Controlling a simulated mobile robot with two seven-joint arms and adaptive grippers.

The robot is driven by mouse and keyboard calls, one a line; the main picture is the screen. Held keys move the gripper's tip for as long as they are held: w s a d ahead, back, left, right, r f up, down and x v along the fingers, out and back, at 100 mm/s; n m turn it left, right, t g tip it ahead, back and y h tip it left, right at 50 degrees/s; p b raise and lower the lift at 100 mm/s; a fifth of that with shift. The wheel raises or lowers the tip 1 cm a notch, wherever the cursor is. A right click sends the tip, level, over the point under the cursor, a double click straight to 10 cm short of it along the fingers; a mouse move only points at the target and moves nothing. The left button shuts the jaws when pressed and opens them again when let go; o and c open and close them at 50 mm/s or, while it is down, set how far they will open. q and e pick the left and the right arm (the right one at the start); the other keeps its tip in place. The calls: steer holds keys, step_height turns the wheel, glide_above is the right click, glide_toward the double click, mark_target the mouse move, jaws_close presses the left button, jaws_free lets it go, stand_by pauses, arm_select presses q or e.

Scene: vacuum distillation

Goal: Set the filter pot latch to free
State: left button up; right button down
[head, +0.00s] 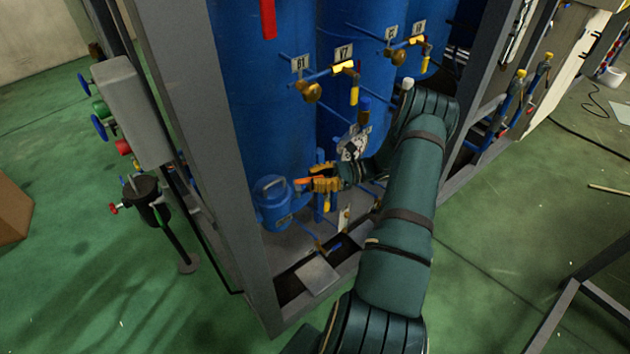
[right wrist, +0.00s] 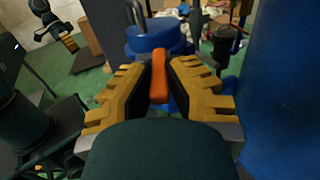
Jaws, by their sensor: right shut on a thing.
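The filter pot (head: 272,205) is a blue lidded vessel low at the foot of the blue columns, inside the grey frame. Its latch is an orange handle (head: 302,181) on the pot's right side. My right gripper (head: 318,181) reaches it from the right, with yellow fingers shut on the orange latch. In the right wrist view the orange latch (right wrist: 159,76) stands between the two yellow fingers (right wrist: 160,88), with the blue pot (right wrist: 155,38) just beyond. The fingers hide part of the latch.
A grey frame post (head: 215,150) stands left of the pot. A grey box (head: 130,110) and a black pot on a stand (head: 150,200) are outside the frame.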

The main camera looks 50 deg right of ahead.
steer(key=shift+w+a, duration=0.1)
stand_by(0.3)
steer(key=c, duration=0.9)
jaws_free()
steer(key=shift+c, duration=0.2)
steer(key=v, duration=1.2)
